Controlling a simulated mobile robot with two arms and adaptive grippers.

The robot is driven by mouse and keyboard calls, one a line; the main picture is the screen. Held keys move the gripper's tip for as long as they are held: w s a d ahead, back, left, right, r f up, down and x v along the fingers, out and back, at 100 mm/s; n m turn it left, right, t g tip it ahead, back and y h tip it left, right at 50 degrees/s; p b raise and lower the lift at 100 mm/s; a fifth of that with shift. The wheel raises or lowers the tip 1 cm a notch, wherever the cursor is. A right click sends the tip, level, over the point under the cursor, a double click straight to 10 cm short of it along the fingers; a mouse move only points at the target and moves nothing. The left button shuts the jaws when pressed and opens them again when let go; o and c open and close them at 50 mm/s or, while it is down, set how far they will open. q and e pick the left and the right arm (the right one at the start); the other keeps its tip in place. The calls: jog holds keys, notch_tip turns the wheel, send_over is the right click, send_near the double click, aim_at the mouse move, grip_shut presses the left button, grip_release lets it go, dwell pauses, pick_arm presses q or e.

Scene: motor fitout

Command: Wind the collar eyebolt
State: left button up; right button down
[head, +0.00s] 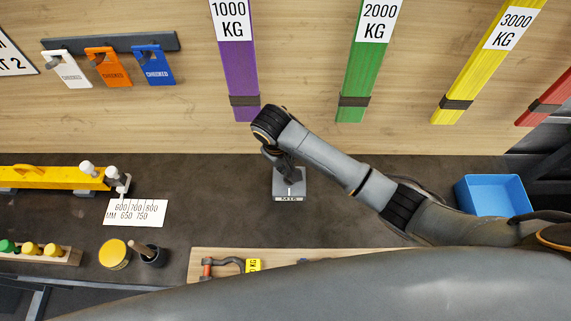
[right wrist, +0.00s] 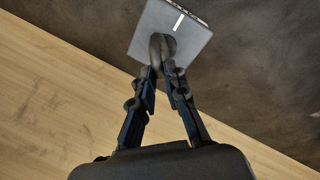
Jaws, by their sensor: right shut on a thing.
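The collar eyebolt (right wrist: 162,44) stands on a grey square block, its dark ring rising from the block's top. The block (head: 290,185) carries a label reading M16 on its front edge and sits on the dark bench top. It also shows in the right wrist view (right wrist: 190,22), with a white line on its top face. My right gripper (right wrist: 162,80) is shut on the eyebolt's ring, one finger on each side. In the head view my right gripper (head: 287,172) hangs over the block and hides most of the eyebolt. My left gripper is not in view.
A blue bin (head: 493,195) stands right of the block. A wooden board with a shackle (head: 228,263) lies in front. A yellow tin (head: 114,254), a dark pot (head: 150,256) and a yellow beam (head: 55,178) are at left. Coloured slings (head: 236,70) hang behind on the wooden wall.

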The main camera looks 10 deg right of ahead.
jog(key=m, duration=0.4)
jog(key=shift+w+d+r+m+g, duration=0.1)
jog(key=shift+w+r+m+g, duration=0.2)
jog(key=shift+w+g, duration=0.1)
jog(key=shift+d+m+g, duration=0.15)
jog(key=shift+m, duration=0.75)
jog(key=shift+d+m+g, duration=0.1)
jog(key=shift+m+g, duration=0.05)
jog(key=shift+m, duration=0.75)
jog(key=c, duration=1.4)
grip_release()
jog(key=shift+f, duration=0.1)
jog(key=shift+s+f, duration=0.1)
